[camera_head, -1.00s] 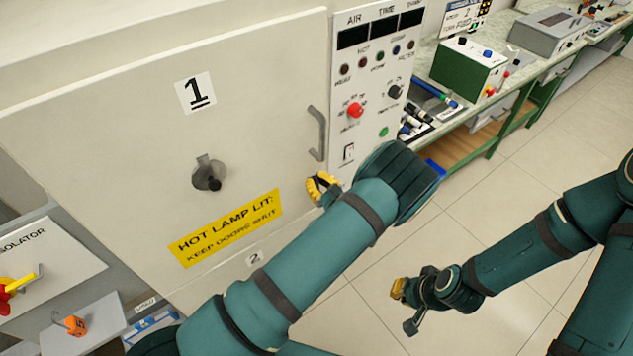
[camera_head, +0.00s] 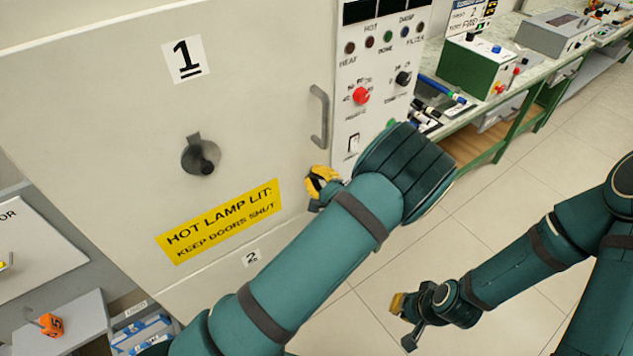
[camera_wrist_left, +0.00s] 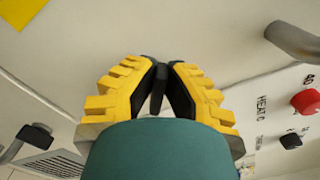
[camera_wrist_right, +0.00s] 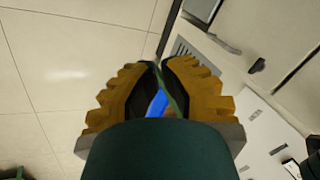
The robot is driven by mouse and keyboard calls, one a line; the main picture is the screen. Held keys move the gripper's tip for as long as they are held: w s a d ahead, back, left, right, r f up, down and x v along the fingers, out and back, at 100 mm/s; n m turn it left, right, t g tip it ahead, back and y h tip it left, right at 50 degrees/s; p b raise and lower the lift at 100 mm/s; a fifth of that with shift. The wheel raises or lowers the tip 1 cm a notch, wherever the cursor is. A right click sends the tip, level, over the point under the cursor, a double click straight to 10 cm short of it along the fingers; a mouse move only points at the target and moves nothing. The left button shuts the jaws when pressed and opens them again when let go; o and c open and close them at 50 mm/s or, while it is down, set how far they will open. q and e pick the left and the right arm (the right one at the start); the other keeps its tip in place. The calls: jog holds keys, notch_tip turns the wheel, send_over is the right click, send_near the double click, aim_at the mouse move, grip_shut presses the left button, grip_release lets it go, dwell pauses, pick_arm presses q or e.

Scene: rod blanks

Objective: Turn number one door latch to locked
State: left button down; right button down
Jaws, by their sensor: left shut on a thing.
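The number one door (camera_head: 110,150) is a large cream panel with a "1" label, and it looks closed. My left gripper (camera_head: 320,184) is at the door's right edge, below the grey pull handle (camera_head: 319,117). In the left wrist view its yellow fingers are shut on a dark upright lever (camera_wrist_left: 157,90), which looks like the door latch. In the head view my gripper and arm hide this latch, so its setting cannot be read there. My right gripper (camera_head: 398,303) hangs over the floor, away from the door. Its fingertips are close together in the right wrist view.
A round dark knob (camera_head: 201,157) sits on the door above a yellow warning sign (camera_head: 220,222). The control panel (camera_head: 375,130) with a red knob stands right of the door. Another black latch (camera_wrist_left: 35,135) shows in the left wrist view. Tiled floor (camera_head: 500,200) is clear.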

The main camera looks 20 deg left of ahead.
pick_arm(q)
jog(key=n+b, duration=0.2)
jog(key=b, duration=0.1)
jog(key=n+b, duration=0.2)
jog(key=n, duration=0.1)
jog(key=shift+a+f+b, duration=0.1)
jog(key=shift+f+b, duration=0.3)
jog(key=shift+n+b, duration=1.3)
jog(key=shift+b, duration=0.05)
pick_arm(e)
notch_tip(320, 180, down, 9)
jog(key=s, duration=0.1)
jog(key=shift+f, duration=0.15)
jog(key=shift+a, duration=0.1)
pick_arm(q)
jog(key=shift+r, duration=0.1)
jog(key=c, duration=1)
grip_release()
jog(key=shift+c, duration=0.2)
jog(key=shift+s, duration=0.1)
jog(key=v, duration=1.1)
jog(key=shift+s+d, duration=0.25)
jog(key=shift+d, duration=0.1)
